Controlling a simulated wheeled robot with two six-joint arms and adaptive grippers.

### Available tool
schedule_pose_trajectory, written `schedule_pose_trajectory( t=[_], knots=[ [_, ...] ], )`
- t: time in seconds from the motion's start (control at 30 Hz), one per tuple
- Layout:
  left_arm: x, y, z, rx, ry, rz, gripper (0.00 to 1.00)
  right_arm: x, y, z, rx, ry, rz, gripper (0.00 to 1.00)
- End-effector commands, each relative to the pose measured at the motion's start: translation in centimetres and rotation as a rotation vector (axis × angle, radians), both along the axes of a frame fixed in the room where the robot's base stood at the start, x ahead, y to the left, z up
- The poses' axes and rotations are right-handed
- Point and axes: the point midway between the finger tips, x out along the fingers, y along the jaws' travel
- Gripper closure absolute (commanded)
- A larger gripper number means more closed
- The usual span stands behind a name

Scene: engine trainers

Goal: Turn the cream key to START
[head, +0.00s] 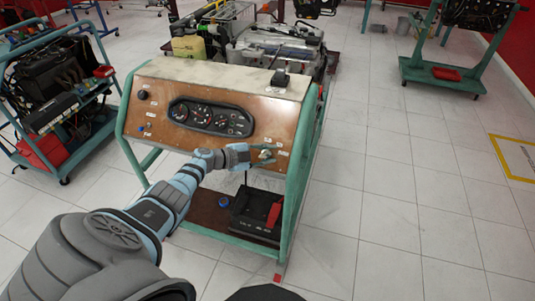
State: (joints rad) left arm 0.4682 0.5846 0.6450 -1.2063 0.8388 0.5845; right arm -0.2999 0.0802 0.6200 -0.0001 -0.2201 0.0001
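The engine trainer's brown panel (170,103) faces me in a green frame, with a gauge cluster (210,118) in its middle. The cream key (265,154) is a small pale spot at the panel's lower right. My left arm reaches in from the lower left, and my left gripper (264,157) is at the key, with a finger above and a finger below it. Whether the fingers touch the key is too small to tell. The key's angle and the switch markings cannot be read. My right gripper is not in view.
A black battery (255,213) with a red part sits on the trainer's lower shelf beside a blue cap (224,201). An engine (280,50) stands behind the panel.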

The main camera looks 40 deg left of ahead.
Motion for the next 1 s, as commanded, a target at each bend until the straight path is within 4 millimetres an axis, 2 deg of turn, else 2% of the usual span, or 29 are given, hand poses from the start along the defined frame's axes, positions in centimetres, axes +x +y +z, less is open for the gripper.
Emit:
schedule_pose_trajectory(
  t=[0.33,0.47,0.6,0.73,0.87,1.0],
  knots=[
    [-0.6,0.4,0.2,0.004,-0.001,0.002,0.72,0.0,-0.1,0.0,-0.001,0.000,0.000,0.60],
    [-2.5,1.2,0.8,0.006,0.001,-0.001,0.72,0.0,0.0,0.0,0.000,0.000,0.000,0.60],
    [-6.0,2.6,2.2,0.008,0.005,-0.002,0.72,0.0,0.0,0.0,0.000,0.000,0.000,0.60],
    [-8.7,3.8,3.3,0.005,0.005,-0.003,0.72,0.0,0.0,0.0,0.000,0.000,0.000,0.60],
    [-10.1,4.3,4.0,0.003,0.003,-0.002,0.72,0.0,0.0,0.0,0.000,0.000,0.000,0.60],
    [-10.3,4.4,4.2,0.000,0.000,-0.001,0.72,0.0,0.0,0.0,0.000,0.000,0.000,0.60]
  ],
)
